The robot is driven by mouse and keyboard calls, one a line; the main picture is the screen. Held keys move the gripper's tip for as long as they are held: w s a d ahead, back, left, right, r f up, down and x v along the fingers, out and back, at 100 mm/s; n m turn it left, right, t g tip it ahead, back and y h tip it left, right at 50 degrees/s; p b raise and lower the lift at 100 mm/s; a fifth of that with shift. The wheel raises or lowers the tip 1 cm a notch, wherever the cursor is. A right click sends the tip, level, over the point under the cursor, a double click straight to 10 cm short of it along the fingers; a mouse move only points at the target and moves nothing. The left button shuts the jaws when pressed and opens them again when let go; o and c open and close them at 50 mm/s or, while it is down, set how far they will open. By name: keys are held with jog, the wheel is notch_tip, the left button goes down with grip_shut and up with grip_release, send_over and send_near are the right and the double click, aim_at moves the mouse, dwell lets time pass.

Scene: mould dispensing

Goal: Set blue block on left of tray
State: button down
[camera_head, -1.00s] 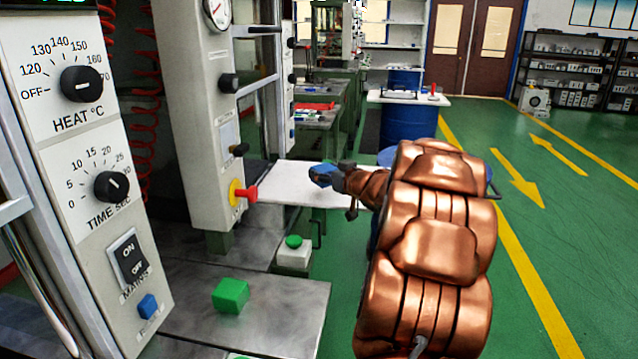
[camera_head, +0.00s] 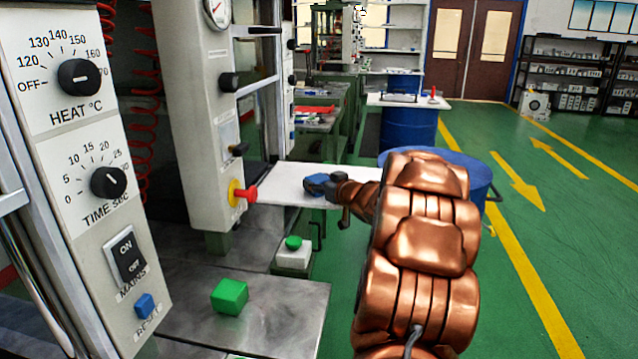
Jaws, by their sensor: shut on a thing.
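The blue block (camera_head: 317,181) is at the end of my copper-coloured arm, near the middle of the view. My dark gripper (camera_head: 326,187) is shut on it from the right and hides part of it. The block is in front of or over a white flat surface (camera_head: 280,186) beside the machine; I cannot tell whether it touches that surface. I cannot tell for sure which thing is the tray; the white flat surface may be it.
A green block (camera_head: 230,296) sits on the grey metal bench (camera_head: 180,325) in front. A red knob (camera_head: 247,194) sticks out from the machine close to the white surface. A blue barrel (camera_head: 470,175) stands behind my arm. The green floor to the right is clear.

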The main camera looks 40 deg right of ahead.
jog(key=shift+c, duration=1.3)
grip_release()
jog(key=shift+f, duration=0.1)
jog(key=shift+s+r, duration=0.2)
jog(key=p+v, duration=0.1)
jog(key=v, duration=1)
jog(key=shift+s, duration=0.3)
jog(key=shift+a, duration=0.15)
